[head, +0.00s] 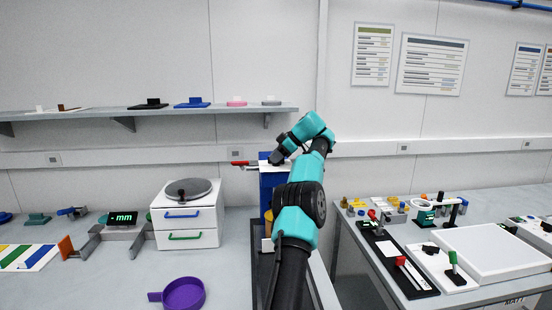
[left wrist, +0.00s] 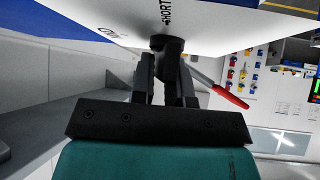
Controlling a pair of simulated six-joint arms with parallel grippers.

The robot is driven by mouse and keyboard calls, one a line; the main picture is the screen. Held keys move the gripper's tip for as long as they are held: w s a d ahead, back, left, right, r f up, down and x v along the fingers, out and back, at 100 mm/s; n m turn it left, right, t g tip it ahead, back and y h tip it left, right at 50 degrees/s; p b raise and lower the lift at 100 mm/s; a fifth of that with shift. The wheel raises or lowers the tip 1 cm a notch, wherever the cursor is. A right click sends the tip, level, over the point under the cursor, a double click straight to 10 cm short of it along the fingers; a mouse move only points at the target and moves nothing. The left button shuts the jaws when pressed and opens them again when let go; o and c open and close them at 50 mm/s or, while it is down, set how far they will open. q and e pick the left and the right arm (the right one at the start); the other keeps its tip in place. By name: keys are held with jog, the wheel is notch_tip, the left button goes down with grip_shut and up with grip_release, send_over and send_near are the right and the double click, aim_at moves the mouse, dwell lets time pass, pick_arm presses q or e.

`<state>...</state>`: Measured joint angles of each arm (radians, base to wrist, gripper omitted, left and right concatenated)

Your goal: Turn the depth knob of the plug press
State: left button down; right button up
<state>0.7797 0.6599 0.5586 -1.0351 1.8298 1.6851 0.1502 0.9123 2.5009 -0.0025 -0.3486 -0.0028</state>
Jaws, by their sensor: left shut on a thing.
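The plug press (head: 266,188) is a tall blue machine at the middle of the head view, partly hidden behind my left arm. Its red-handled lever (head: 240,163) sticks out to the left near the top, and the red grip also shows in the left wrist view (left wrist: 230,97). The black depth knob (left wrist: 167,43) sits against a white panel (left wrist: 205,25) with the printed word "SHORT". My left gripper (head: 277,158) is at the top of the press. Its fingers (left wrist: 167,75) are shut on the knob. The knob's pointer direction cannot be made out.
A white drawer unit (head: 186,224) with a round grey plate on top stands left of the press. A purple pan (head: 183,294) lies in front. A shelf (head: 150,112) runs along the wall behind. A second bench (head: 400,205) with parts and a white tray (head: 490,255) is at right.

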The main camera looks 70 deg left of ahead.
pick_arm(q)
jog(key=shift+n, duration=0.4)
jog(key=shift+d+f+h, duration=0.1)
jog(key=shift+f+h, duration=0.15)
jog(key=shift+h, duration=0.05)
jog(key=c, duration=1.2)
grip_release()
jog(key=shift+r, duration=0.1)
jog(key=shift+r+m, duration=0.2)
jog(key=shift+m, duration=0.2)
jog(key=shift+m+y, duration=0.6)
jog(key=shift+y, duration=0.2)
